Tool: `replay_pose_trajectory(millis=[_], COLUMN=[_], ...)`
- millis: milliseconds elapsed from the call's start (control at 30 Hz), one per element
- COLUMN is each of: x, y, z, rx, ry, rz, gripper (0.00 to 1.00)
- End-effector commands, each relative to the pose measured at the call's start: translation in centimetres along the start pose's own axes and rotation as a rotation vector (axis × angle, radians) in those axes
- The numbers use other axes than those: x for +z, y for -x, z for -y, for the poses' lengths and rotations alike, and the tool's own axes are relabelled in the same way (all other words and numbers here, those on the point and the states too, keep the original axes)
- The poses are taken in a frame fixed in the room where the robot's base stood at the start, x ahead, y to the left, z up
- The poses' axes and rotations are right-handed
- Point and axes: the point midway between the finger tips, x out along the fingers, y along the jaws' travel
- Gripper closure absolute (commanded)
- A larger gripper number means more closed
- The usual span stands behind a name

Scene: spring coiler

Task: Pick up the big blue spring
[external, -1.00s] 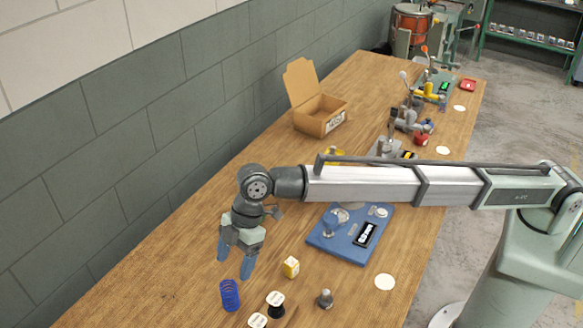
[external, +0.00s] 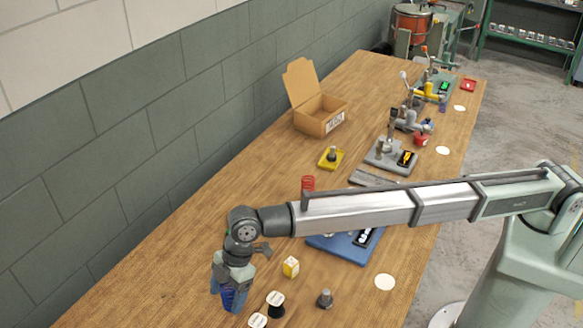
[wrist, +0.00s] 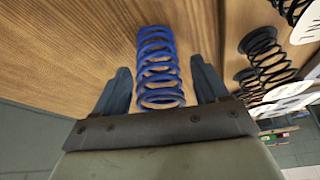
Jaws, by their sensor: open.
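The big blue spring (wrist: 158,62) stands on the wooden table, between the two fingers of my gripper (wrist: 160,85) in the wrist view. The fingers are open, with a gap on each side of the coils. In the external view my gripper (external: 229,292) is low over the table at its near left part, and its fingers largely cover the spring (external: 233,300).
Black springs with white round labels (external: 275,299) stand close to the right of the gripper. A blue base plate (external: 340,248) is under my arm. An open cardboard box (external: 318,112) stands farther back.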

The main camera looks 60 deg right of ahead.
Motion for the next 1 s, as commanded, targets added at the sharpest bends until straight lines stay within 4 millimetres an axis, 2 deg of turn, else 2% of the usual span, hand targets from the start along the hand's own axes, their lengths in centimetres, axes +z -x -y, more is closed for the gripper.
replay_pose_trajectory(millis=[133,767,1000], x=[0.0,0.0,-0.08], y=[0.05,0.1,0.23], z=[-0.01,-0.03,-0.03], rx=[0.0,0.0,0.001], ry=[0.0,0.0,0.0], rz=[0.0,0.0,-0.001], gripper=[0.28,0.88,0.88])
